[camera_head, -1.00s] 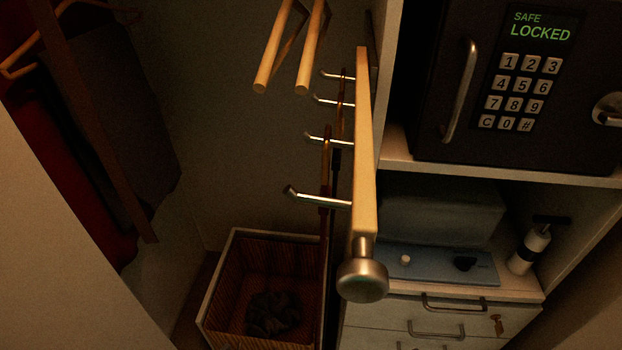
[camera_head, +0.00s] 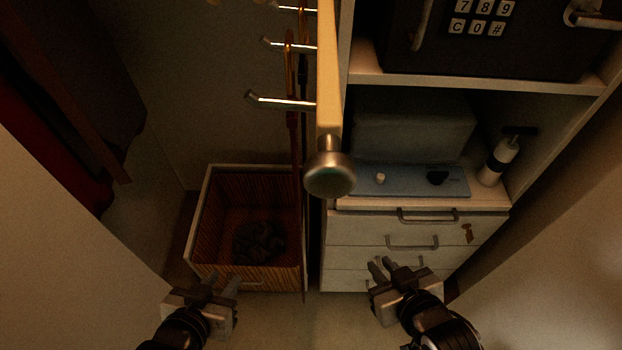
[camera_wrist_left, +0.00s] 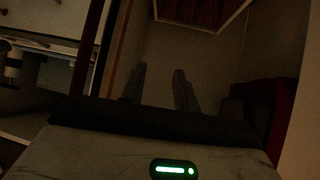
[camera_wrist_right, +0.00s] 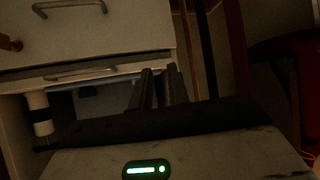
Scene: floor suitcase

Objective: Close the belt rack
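The belt rack is a pale wooden bar (camera_head: 329,70) with a round metal knob (camera_head: 330,174) at its near end. It is pulled out toward me, in the upper middle of the head view. Metal hooks (camera_head: 283,102) stick out on its left side, and dark belts (camera_head: 292,130) hang from it. My left gripper (camera_head: 222,281) is open and empty, low and left of the knob. My right gripper (camera_head: 381,265) is empty, its fingers slightly apart, below and right of the knob in front of the drawers. Neither gripper touches the rack.
A wicker basket (camera_head: 203,225) with dark cloth stands below left. A drawer cabinet (camera_head: 365,230) stands right, under a shelf with a blue case (camera_head: 410,180) and a bottle (camera_head: 497,160). A safe (camera_head: 545,45) sits above. Pale panels (camera_head: 60,240) flank both sides.

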